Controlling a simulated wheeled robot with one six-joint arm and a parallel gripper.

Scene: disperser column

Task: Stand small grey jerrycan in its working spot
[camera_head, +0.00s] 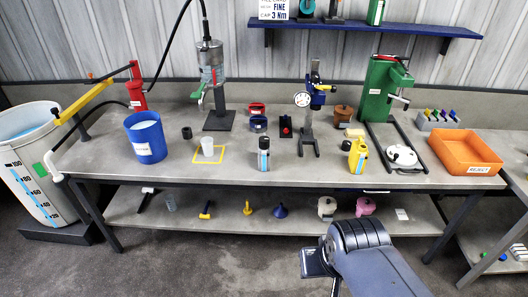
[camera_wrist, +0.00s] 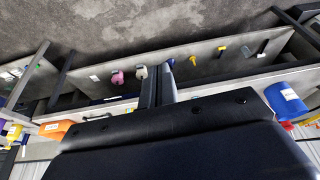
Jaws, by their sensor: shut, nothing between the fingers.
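A small pale grey-beige jerrycan (camera_head: 326,206) stands on the lower shelf under the bench, just left of a pink one. It also shows in the wrist view (camera_wrist: 141,72), near the fingertips in the picture but well beyond them. A yellow outlined square (camera_head: 196,160) on the bench top holds a clear beaker (camera_head: 207,147); I cannot tell whether this is the jerrycan's working spot. My gripper (camera_wrist: 160,72) is shut and empty, its fingers side by side. In the head view my arm is in front of the bench, with the fingers not clearly visible.
A pink jerrycan (camera_head: 365,205) stands close beside the grey one. A blue funnel (camera_head: 280,211) is to its left. The bench top carries a blue bucket (camera_head: 146,142), a yellow jerrycan (camera_head: 357,155) and an orange reject tray (camera_head: 466,151). The floor in front is clear.

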